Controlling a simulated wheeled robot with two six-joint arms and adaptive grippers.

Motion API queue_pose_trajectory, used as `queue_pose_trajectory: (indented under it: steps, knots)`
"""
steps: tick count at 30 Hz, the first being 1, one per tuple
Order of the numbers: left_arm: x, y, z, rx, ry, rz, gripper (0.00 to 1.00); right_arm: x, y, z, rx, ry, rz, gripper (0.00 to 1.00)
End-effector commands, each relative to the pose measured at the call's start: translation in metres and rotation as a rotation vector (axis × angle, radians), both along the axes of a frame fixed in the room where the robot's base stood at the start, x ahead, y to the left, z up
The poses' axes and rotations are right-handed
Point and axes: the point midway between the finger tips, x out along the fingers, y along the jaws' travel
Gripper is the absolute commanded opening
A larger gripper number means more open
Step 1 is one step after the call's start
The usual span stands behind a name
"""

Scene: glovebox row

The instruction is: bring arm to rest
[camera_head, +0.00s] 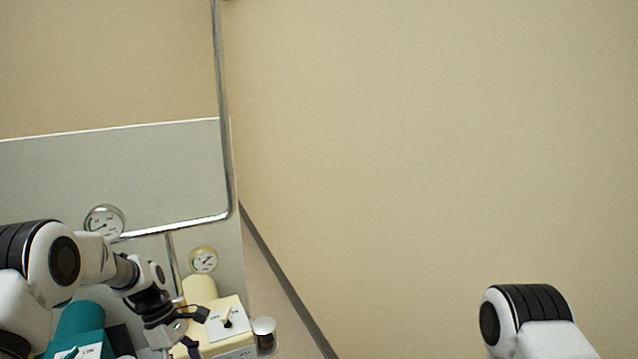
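My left arm reaches in from the left edge, low in the head view. I cannot tell whether a finger touches the unit. Of my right arm, only a white and black joint shows at the bottom right; its gripper is out of view.
A teal unit (80,322) stands left of the cream one, partly behind my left arm. Two round gauges (104,222) (204,260), a bent metal pipe (226,150) and a grey panel (110,170) are behind. A metal cylinder (264,334) stands at right. Bare wall (430,150) fills the right.

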Motion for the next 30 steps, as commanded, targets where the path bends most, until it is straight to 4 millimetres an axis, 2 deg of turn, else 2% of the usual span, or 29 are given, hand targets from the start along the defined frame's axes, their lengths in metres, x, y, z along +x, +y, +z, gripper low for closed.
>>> queue_pose_trajectory:
  steps: [1,5,8,11,12,14,15,18,19,21,22,23,27,30]
  knots:
    - [-0.014,-0.004,-0.018,0.004,0.037,-0.009,0.75,0.0,0.0,-0.004,0.0,0.001,0.0,0.4]
    - [-0.055,-0.013,-0.064,0.023,0.121,-0.04,0.75,-0.001,0.0,-0.009,0.0,0.001,0.0,0.4]
    - [-0.1,-0.019,-0.109,0.045,0.173,-0.096,0.75,-0.001,0.0,-0.015,0.0,0.001,0.0,0.4]
    - [-0.166,-0.023,-0.161,0.069,0.204,-0.207,0.75,-0.001,0.0,-0.022,0.0,0.001,0.0,0.4]
    - [-0.198,-0.024,-0.181,0.075,0.205,-0.273,0.75,-0.001,0.0,-0.025,0.0,0.001,0.0,0.4]
    - [-0.247,-0.024,-0.206,0.077,0.19,-0.395,0.75,-0.001,0.0,-0.029,0.0,0.001,0.0,0.4]
    - [-0.282,-0.023,-0.219,0.073,0.166,-0.494,0.75,-0.001,0.0,-0.031,0.0,0.001,0.0,0.4]
    - [-0.352,-0.019,-0.23,0.048,0.04,-0.784,0.75,-0.001,0.0,-0.035,0.0,0.001,0.0,0.4]
    - [-0.365,-0.019,-0.228,0.038,-0.01,-0.87,0.75,-0.001,0.0,-0.035,0.0,0.001,0.0,0.4]
    - [-0.375,-0.019,-0.219,0.034,-0.15,-1.049,0.75,-0.001,0.0,-0.033,0.0,0.002,0.0,0.4]
    - [-0.374,-0.019,-0.216,0.038,-0.21,-1.116,0.75,-0.001,0.0,-0.033,0.0,0.001,0.0,0.4]
    - [-0.371,-0.019,-0.214,0.047,-0.266,-1.175,0.75,-0.001,0.0,-0.033,0.0,0.001,0.0,0.4]
    - [-0.335,-0.02,-0.215,0.117,-0.468,-1.371,0.75,-0.001,0.0,-0.033,0.0,0.001,0.0,0.4]
    - [-0.332,-0.019,-0.215,0.116,-0.482,-1.413,0.75,-0.001,0.0,-0.033,0.0,0.001,0.0,0.4]
